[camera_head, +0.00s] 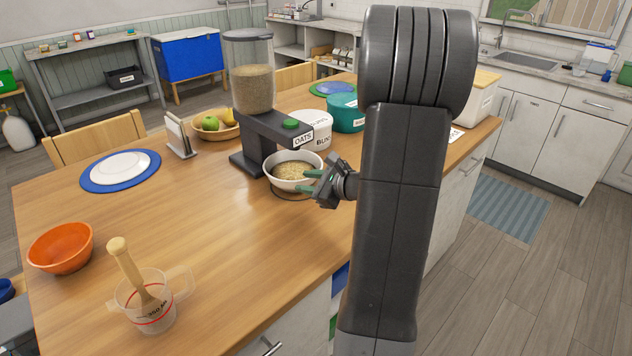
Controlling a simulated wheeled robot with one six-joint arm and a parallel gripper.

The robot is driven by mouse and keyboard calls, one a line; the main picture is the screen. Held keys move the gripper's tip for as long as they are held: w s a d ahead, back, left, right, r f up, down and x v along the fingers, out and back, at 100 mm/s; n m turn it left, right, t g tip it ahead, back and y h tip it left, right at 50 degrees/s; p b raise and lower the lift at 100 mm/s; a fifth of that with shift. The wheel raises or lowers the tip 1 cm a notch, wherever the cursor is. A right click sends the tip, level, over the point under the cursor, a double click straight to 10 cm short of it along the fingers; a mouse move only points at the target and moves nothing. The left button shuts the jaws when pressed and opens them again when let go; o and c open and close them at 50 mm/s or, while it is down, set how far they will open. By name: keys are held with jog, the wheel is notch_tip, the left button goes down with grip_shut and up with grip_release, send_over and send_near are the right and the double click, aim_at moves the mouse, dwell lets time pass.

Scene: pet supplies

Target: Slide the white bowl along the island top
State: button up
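The white bowl (284,183) stands upright on the wooden island top (215,235), under the spout side of a dispenser. It holds pale, oat-like grain. My gripper (309,181) is at the bowl's right side, with its greenish fingers pointing left toward the bowl wall. The two fingers are apart, one near the rim and one lower. I cannot tell whether they touch the bowl. A thin dark ring or edge shows on the top under the bowl.
The oats dispenser (254,92) stands directly behind the bowl. White (317,127) and teal (345,115) tubs are behind right. A measuring jug (157,318), orange bowl (61,248) and plate on a blue mat (119,167) lie left. The middle top is clear.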

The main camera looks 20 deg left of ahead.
aim_at(280, 180)
jog(key=p+x, duration=0.1)
jog(key=x, duration=1)
grip_shut()
jog(key=shift+f, duration=0.1)
dwell(1.1)
